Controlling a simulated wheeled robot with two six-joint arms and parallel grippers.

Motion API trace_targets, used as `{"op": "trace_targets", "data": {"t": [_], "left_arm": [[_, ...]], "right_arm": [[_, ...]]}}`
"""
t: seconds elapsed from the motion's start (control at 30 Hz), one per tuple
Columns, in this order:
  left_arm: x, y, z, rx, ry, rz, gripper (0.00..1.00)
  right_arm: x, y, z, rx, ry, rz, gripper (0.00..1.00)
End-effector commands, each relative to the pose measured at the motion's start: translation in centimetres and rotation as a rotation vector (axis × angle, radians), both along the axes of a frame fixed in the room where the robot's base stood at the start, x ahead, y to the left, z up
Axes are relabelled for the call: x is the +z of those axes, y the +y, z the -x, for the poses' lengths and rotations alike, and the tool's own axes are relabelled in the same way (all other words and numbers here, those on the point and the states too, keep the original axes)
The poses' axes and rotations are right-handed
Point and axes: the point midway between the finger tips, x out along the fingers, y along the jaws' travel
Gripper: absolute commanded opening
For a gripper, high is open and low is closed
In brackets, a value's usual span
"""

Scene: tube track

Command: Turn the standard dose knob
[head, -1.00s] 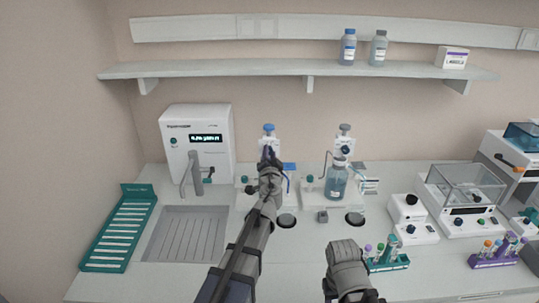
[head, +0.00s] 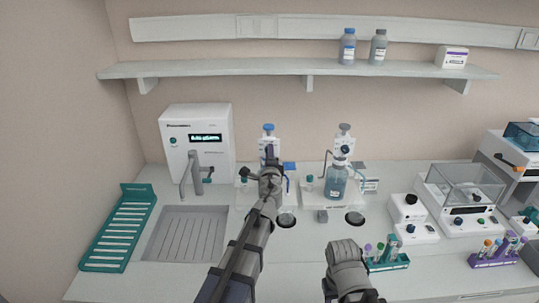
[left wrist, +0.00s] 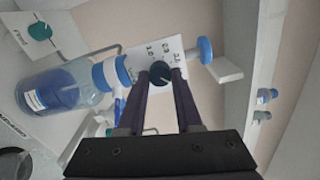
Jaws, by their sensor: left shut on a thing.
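The blue-topped bottle dispenser (head: 268,130) stands at the back of the bench, mostly hidden behind my left arm. In the left wrist view its bottle of blue liquid (left wrist: 62,88) lies sideways in the picture, with a white scale panel (left wrist: 168,52) beside it. The dark round dose knob (left wrist: 160,73) is on this panel, with a pale mark on its face. My left gripper (left wrist: 162,76) is shut on the knob, one finger on each side. It also shows from behind in the head view (head: 269,158).
A grey-topped dispenser on a blue bottle (head: 337,182) stands close on the right. A white water unit (head: 197,135) with a tap and sink is on the left. A shelf (head: 230,69) runs above. Tube racks and devices fill the right side.

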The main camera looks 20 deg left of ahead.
Motion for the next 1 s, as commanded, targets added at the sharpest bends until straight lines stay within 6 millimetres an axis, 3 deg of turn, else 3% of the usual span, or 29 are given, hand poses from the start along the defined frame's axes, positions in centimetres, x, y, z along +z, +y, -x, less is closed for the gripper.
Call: {"op": "trace_targets", "data": {"t": [0.4,1.0], "left_arm": [[-0.10,-0.01,0.08,-0.001,0.061,-0.210,0.00],[-0.11,-0.03,0.10,-0.001,0.075,-0.260,0.00]], "right_arm": [[-0.09,0.00,0.00,0.000,0.000,0.000,0.50],[-0.11,0.00,0.00,0.000,0.000,0.000,0.50]]}}
